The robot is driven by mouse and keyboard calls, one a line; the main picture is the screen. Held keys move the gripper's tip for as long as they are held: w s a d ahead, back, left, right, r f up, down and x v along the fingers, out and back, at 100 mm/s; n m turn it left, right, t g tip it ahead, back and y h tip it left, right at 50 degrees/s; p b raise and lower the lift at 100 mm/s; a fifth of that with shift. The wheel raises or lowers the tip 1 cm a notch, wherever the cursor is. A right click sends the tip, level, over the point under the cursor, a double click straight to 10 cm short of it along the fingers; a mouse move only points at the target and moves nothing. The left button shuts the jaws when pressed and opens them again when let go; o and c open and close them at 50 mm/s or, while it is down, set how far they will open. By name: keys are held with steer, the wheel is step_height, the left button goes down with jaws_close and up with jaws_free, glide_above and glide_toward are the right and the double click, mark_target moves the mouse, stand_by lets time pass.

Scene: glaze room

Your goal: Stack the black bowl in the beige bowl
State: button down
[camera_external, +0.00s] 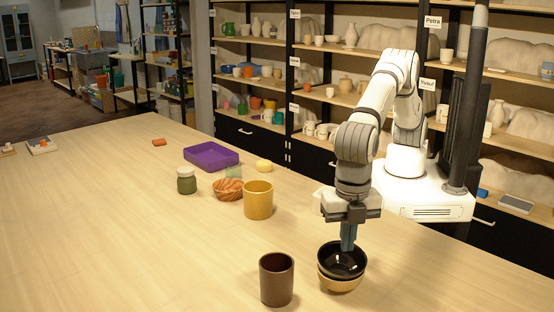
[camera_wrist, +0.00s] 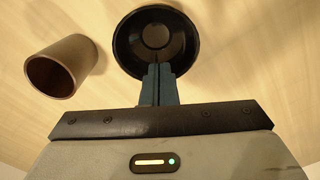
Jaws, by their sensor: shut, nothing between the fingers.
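The black bowl (camera_external: 343,262) sits nested in the beige bowl (camera_external: 339,284) near the table's front right, its dark rim showing above the beige wall. In the wrist view the black bowl (camera_wrist: 133,45) fills the top middle, and the beige bowl is hidden under it. My gripper (camera_external: 347,248) points straight down with its fingers over the inside of the black bowl. In the wrist view my gripper (camera_wrist: 158,70) has its fingertips together and nothing between them. I cannot tell whether the fingertips touch the bowl.
A dark brown cup (camera_external: 276,279) stands close left of the bowls. The table's left side is mostly clear.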

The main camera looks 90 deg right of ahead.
mark_target(337, 253)
step_height(337, 253, down, 4)
steer(key=shift+r+p, duration=0.1)
steer(key=shift+p, duration=0.3)
steer(key=d, duration=0.1)
steer(key=d+p, duration=0.1)
steer(key=d, duration=0.1)
steer(key=shift+w, duration=0.3)
steer(key=shift+w+d+f, duration=0.1)
steer(key=shift+d+f, duration=0.15)
steer(key=shift+d, duration=0.2)
steer(key=shift+d, duration=0.1)
steer(key=shift+w+d+b, duration=0.2)
steer(key=shift+d+b, duration=0.5)
steer(key=shift+d, duration=0.35)
steer(key=shift+a, duration=0.1)
